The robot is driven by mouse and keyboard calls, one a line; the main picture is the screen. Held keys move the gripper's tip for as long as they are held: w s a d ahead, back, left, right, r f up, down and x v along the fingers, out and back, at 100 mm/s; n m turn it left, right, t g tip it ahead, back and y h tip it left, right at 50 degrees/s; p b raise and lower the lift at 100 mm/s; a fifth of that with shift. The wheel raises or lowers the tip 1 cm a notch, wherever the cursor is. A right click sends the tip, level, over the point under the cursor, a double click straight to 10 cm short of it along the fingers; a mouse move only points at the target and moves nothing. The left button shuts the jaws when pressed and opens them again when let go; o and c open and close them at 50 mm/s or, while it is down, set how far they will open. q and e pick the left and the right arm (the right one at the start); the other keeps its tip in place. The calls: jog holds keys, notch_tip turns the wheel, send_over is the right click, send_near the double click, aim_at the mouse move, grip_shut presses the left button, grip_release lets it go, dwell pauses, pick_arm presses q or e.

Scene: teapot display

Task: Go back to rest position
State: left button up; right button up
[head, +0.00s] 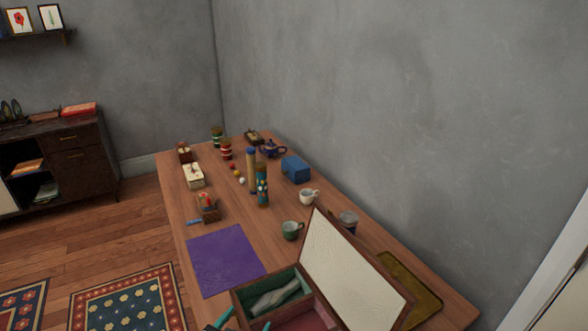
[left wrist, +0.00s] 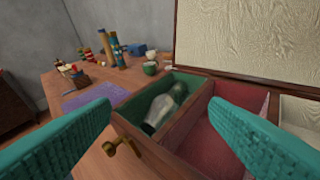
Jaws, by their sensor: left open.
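My left gripper (head: 246,320) shows only as teal fingertips at the bottom edge of the head view. In the left wrist view, its two teal fingers (left wrist: 160,118) are wide apart with nothing between them. They are in front of an open wooden box (left wrist: 192,118) with a brass clasp. The box's green-lined compartment holds a grey-green, bottle-like object (left wrist: 165,105). Its red-lined compartment (left wrist: 228,140) looks empty where visible. The raised lid (head: 345,275) has a pale textured inside. My right gripper is in neither view.
A purple mat (head: 224,260) lies left of the box on the wooden table. A green cup (head: 291,230), a white cup (head: 309,196), tall cylinders (head: 262,185), a blue box (head: 296,169) and a teapot (head: 272,149) stand farther back. A grey wall borders the table's right side.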

pick_arm(q)
jog(key=s+a+f+n+g+y, duration=0.1)
jog(key=s+a+f+g, duration=0.1)
jog(key=s+g, duration=0.3)
jog(key=s+a+f+g+y, duration=0.1)
jog(key=s+a+f+g, duration=0.1)
jog(key=s, duration=0.6)
jog(key=s+a+f+n+g+y, duration=0.1)
jog(key=s+a+f+g, duration=0.25)
jog(key=s, duration=0.25)
notch_tip(320, 180, down, 25)
jog(key=s+g, duration=0.1)
jog(key=s, duration=0.1)
jog(key=s+a+f+g, duration=0.1)
jog(key=s+a+f, duration=0.1)
jog(key=s+f, duration=1.3)
jog(key=shift+s+f, duration=0.3)
jog(key=shift+s, duration=0.25)
jog(key=shift+g, duration=0.25)
